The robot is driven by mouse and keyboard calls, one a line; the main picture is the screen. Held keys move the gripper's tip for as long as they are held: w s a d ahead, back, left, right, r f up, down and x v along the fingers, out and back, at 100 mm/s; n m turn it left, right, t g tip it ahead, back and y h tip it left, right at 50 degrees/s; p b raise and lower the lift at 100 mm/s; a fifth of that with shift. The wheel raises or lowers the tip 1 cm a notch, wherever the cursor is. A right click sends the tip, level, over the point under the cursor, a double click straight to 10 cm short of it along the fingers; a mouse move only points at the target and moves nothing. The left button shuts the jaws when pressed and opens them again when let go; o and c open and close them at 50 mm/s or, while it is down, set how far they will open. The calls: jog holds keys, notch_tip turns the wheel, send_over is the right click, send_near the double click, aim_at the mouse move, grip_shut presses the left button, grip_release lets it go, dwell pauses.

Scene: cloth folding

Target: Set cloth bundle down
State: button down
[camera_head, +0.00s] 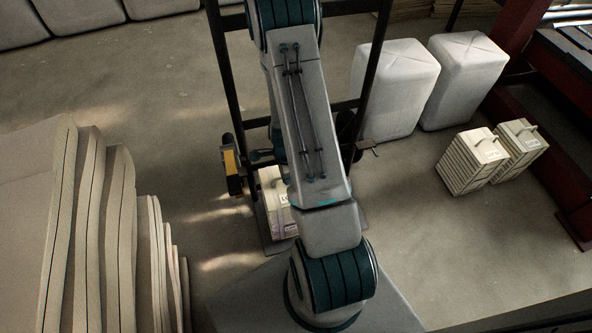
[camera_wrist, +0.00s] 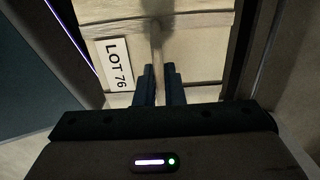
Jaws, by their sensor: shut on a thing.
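A pale cloth bundle (camera_head: 274,200) shows partly in the head view, left of my arm, which hides its right side. It appears over the dark base plate of a tall black frame (camera_head: 228,75); whether it touches the plate I cannot tell. In the wrist view the cloth bundle (camera_wrist: 190,50) fills the upper middle, with a white "LOT 76" label (camera_wrist: 117,64) on its left part. My gripper (camera_wrist: 158,72) is shut on the bundle's strap or handle at its middle. The fingers are hidden behind my arm in the head view.
Two strapped bundles (camera_head: 473,162) (camera_head: 519,147) stand on the floor at right. Two large white wrapped bales (camera_head: 395,90) (camera_head: 463,80) stand behind them. Tall beige stacked sheets (camera_head: 90,230) fill the lower left. A dark red structure (camera_head: 520,110) edges the right. Floor at left centre is clear.

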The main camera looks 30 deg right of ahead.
jog(key=shift+f+b, duration=1.05)
jog(key=shift+f, duration=1)
jog(key=c, duration=1.5)
grip_release()
jog(key=shift+c, duration=0.2)
